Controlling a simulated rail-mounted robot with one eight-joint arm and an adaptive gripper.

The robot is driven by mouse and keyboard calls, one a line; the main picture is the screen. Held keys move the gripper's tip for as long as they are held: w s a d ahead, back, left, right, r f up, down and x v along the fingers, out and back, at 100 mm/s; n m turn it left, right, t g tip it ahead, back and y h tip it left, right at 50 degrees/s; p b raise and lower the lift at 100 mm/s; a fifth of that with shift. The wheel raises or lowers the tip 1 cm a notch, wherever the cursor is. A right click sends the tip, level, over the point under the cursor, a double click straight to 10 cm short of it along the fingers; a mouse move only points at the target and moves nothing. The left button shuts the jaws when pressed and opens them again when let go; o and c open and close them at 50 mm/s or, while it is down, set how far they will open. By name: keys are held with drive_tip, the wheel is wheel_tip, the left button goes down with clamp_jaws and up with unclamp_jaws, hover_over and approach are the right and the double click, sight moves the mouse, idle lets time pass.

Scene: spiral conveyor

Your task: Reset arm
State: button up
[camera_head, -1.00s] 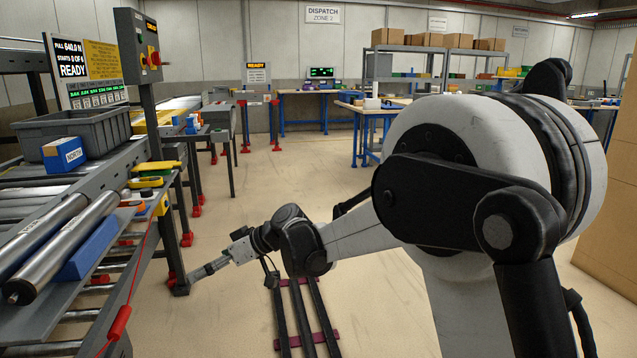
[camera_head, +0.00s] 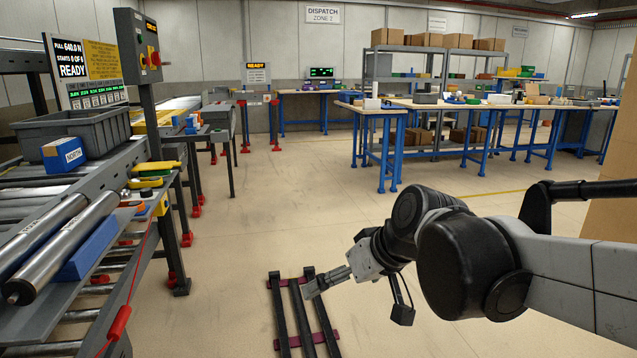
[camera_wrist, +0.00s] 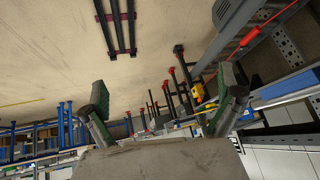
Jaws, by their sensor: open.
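My gripper (camera_head: 311,290) is in the lower middle of the head view, its fingers pointing left. It hangs in the air in front of the dark floor rails and looks empty. In the wrist view my gripper (camera_wrist: 163,100) shows two fingers with green pads spread wide, with nothing between them. My arm reaches in from the right edge of the head view.
The conveyor frame (camera_head: 160,205) stands at the left, with a grey bin (camera_head: 75,130), a blue box (camera_head: 64,154) and metal rollers (camera_head: 60,250) on it. Dark rails (camera_head: 295,318) lie on the floor. Blue-legged tables (camera_head: 385,150) stand behind. The middle floor is clear.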

drive_tip(key=s+d+f+m+t+h, duration=0.1)
drive_tip(key=s+d+f+m+h, duration=0.15)
drive_tip(key=s+d, duration=0.55)
drive_tip(key=s+d+f+m+h, duration=0.2)
drive_tip(key=s+d+m+h, duration=0.1)
drive_tip(key=s+d, duration=0.45)
wheel_tip(320, 180, up, 18)
drive_tip(key=p, duration=1.8)
drive_tip(key=shift+w, duration=0.3)
